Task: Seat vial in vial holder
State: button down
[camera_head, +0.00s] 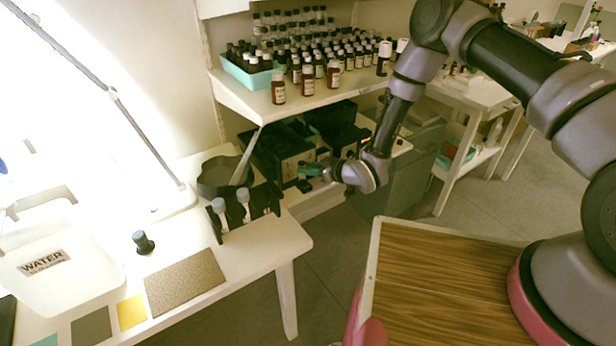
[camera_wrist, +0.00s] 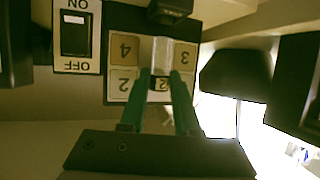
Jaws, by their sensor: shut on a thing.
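My gripper (camera_head: 312,170) reaches toward the black machines below the bottle shelf. In the wrist view its two green fingers (camera_wrist: 158,84) are shut on a clear vial (camera_wrist: 161,55) with a dark band or cap between the fingertips. The vial's far end points toward a black block (camera_wrist: 170,10), which may be the vial holder; I cannot tell if they touch. Behind the vial is a dark panel with numbered squares (camera_wrist: 123,48). In the head view the held vial is too small to make out. Two grey-capped vials (camera_head: 218,212) (camera_head: 243,203) stand in a black rack (camera_head: 262,203) on the white table.
An ON/OFF switch (camera_wrist: 75,35) sits left of the numbered panel. Dark blocky parts stand at the right (camera_wrist: 300,85) and left edges of the wrist view. Above my gripper is the white shelf (camera_head: 250,100) with many brown bottles.

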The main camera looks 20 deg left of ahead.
aim_at(305, 177)
jog(key=shift+f, duration=1.65)
jog(key=shift+f, duration=0.15)
jog(key=c, duration=0.6)
grip_release()
jog(key=shift+c, duration=0.2)
